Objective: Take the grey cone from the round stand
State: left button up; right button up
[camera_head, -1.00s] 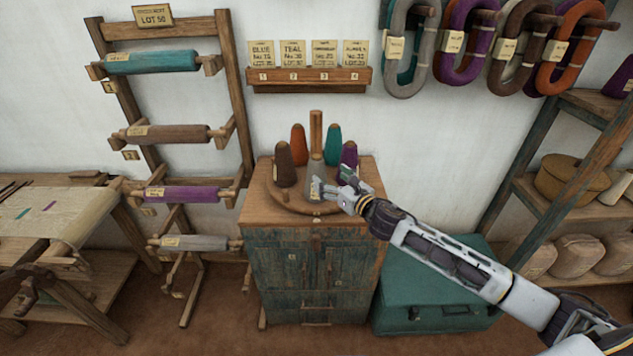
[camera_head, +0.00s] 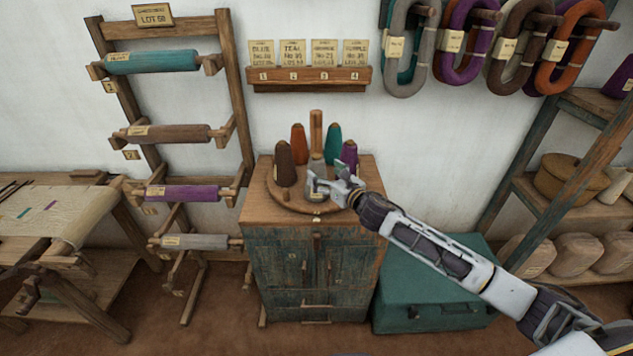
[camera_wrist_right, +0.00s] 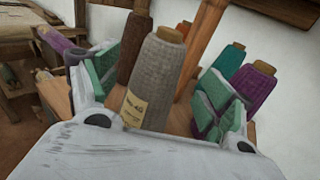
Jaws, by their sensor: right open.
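The round stand (camera_head: 284,203) sits on top of a cabinet and has a wooden post (camera_head: 316,132) at its middle. The grey cone stands upright on its near side. In the head view only the grey cone's upper part (camera_head: 317,160) shows clearly; my gripper hides much of the rest. My right gripper (camera_head: 324,180) is open at the grey cone. In the right wrist view the grey cone (camera_wrist_right: 155,75), with a pale label, stands between the green-padded fingers of the gripper (camera_wrist_right: 153,92). Gaps show on both sides. My left gripper is not in view.
Brown (camera_head: 285,165), orange (camera_head: 298,145), teal (camera_head: 332,145) and purple (camera_head: 349,156) cones share the stand, close around the grey one. The cabinet (camera_head: 305,265) stands against the wall. A green chest (camera_head: 435,295) is at its right, a roller rack (camera_head: 240,100) at its left.

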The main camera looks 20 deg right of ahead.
jog(key=shift+p+x, duration=0.4)
jog(key=shift+x, duration=2.05)
jog(key=shift+r, duration=0.1)
jog(key=c, duration=1.6)
